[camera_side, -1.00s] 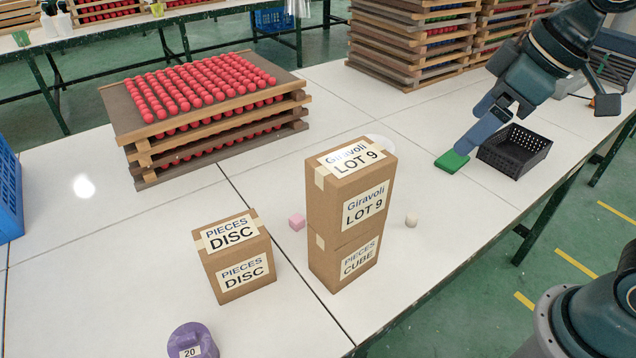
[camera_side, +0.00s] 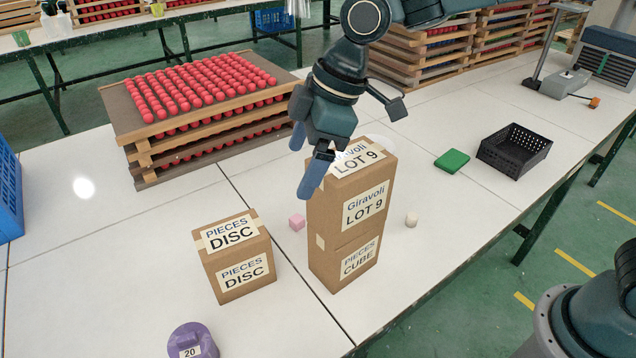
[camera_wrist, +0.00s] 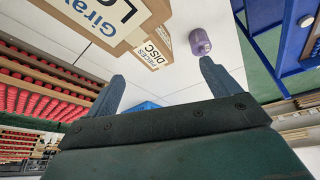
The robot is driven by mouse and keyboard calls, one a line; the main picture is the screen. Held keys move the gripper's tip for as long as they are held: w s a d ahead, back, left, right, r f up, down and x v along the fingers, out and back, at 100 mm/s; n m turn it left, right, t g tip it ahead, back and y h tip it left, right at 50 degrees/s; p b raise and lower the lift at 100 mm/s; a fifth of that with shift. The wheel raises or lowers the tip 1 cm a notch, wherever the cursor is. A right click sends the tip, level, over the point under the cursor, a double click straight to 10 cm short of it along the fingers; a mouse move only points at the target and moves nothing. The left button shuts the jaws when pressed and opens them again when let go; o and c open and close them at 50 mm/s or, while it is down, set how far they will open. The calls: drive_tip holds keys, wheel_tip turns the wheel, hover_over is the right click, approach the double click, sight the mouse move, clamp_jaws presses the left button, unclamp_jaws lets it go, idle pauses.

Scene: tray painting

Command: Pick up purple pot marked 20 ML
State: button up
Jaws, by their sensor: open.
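The purple pot (camera_side: 192,342) stands on the white table at the bottom edge of the side view, with a white label reading 20. In the wrist view the purple pot (camera_wrist: 200,42) shows near the top, just beyond the right fingertip. My gripper (camera_side: 305,163) is open and empty, with two blue fingers pointing down. It is in the air, in front of or beside the upper part of the LOT 9 box, well up and to the right of the pot in the side view. The wrist view shows the two fingers (camera_wrist: 162,78) spread apart.
The stacked LOT 9 box (camera_side: 365,205) and CUBE box (camera_side: 358,262) stand beside the DISC box (camera_side: 240,278). Trays of red balls (camera_side: 205,110) stand behind.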

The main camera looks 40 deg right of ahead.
drive_tip(key=w+a+f+n+g, duration=0.1)
drive_tip(key=w+a+f+n, duration=0.15)
drive_tip(key=a+f, duration=0.65)
drive_tip(key=n+g+y, duration=0.1)
drive_tip(key=n+g, duration=0.1)
drive_tip(key=n, duration=0.3)
approach(192, 348)
drive_tip(key=shift+w+d+r+m, duration=0.25)
drive_tip(key=shift+w+d+r, duration=0.1)
drive_tip(key=shift+w+d, duration=0.45)
drive_tip(key=shift+a, duration=0.1)
drive_tip(key=shift+x, duration=4.25)
drive_tip(key=shift+f, duration=0.15)
drive_tip(key=shift+x, duration=2.45)
drive_tip(key=shift+a, duration=0.1)
drive_tip(key=c, duration=1.4)
